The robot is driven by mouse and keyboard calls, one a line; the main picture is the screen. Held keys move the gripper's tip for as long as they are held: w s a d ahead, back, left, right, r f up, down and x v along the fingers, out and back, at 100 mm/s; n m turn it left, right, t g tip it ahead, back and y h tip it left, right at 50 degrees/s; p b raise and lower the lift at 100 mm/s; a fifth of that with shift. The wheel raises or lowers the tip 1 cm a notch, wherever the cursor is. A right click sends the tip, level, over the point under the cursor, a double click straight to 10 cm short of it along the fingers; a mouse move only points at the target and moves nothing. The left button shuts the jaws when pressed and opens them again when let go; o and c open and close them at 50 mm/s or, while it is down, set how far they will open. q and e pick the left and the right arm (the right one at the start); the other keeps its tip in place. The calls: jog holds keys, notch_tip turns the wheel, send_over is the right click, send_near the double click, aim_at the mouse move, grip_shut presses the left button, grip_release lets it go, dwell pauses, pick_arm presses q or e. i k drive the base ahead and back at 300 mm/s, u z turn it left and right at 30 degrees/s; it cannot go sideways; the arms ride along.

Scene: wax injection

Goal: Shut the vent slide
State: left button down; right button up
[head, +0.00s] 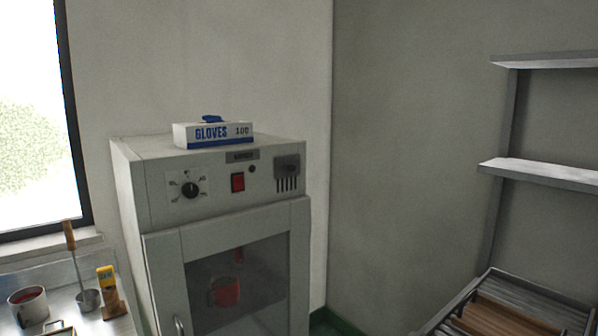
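The vent slide (289,166) is a small dark plate with a knob at the upper right of the grey cabinet's front panel. Dark vertical vent slots (287,184) show below the plate. The cabinet (178,230) stands against the back wall with its glass door closed. Neither of my grippers shows in the head view.
A glove box (212,134) lies on the cabinet top. The panel also has a dial (190,189) and a red switch (238,182). Wall shelves (540,173) and a slatted rack (515,306) are at right.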

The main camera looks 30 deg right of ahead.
aim_at(286, 166)
jog(key=k, duration=1.05)
jog(key=z, duration=0.45)
jog(key=i, duration=1.9)
jog(key=u, duration=0.45)
